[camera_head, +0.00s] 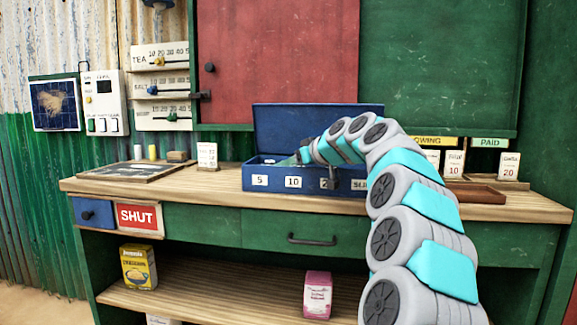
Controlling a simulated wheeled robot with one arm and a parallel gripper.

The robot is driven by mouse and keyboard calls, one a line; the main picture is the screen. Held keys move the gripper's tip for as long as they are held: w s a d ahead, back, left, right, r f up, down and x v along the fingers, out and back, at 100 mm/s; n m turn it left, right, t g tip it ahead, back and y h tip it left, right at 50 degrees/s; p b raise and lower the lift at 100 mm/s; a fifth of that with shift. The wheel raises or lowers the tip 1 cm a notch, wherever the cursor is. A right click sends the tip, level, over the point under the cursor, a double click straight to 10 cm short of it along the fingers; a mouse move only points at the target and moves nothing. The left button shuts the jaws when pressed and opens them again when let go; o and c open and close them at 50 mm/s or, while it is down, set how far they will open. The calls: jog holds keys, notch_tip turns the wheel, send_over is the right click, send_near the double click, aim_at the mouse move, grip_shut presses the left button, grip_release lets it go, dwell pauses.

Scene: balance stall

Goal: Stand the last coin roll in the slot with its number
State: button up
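The blue cash box (262,196) stands on the counter with its lid (280,125) raised. Its front carries the labels "5" (260,180), "10" (293,182), a partly covered one starting with "2" (326,184), and one starting with "SL" (360,184). My gripper (304,156) is over the box's inside, near the middle slots; its fingers are too small and covered to read. A white cylinder (138,152) and a yellow cylinder (152,152) stand at the back left; I cannot tell whether they are coin rolls. No roll can be made out in my gripper.
A dark framed board (138,171) lies left on the counter (210,184), near a small white card (207,155). A brown tray (474,194) and cards (508,166) stand at the right. My arm covers the box's right end.

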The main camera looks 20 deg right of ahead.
jog(key=shift+r, duration=0.15)
jog(key=shift+r+p, duration=0.55)
jog(key=shift+p, duration=0.25)
jog(key=b+v, duration=0.1)
jog(key=v, duration=1.1)
jog(key=s+a+f+g+y, duration=0.1)
jog(key=s+a+f+g, duration=0.1)
jog(key=a+f, duration=0.35)
jog(key=s+a+f+g, duration=0.2)
jog(key=a+f, duration=0.1)
jog(key=a, duration=0.6)
jog(key=s+a+f+g, duration=0.4)
jog(key=s+a+f, duration=0.5)
jog(key=s+f, duration=0.15)
jog(key=s+d+f+m+g+h, duration=0.1)
jog(key=s+f+g+h, duration=0.1)
jog(key=s+f, duration=0.8)
jog(key=s+f+m+g+h, duration=0.2)
jog(key=s+f, duration=0.9)
jog(key=s, duration=0.7)
jog(key=g+h, duration=0.1)
jog(key=g, duration=0.1)
jog(key=shift+s+d+f+g, duration=0.2)
jog(key=shift+d+f+g, duration=0.15)
jog(key=shift+g, duration=0.05)
jog(key=shift+c, duration=0.4)
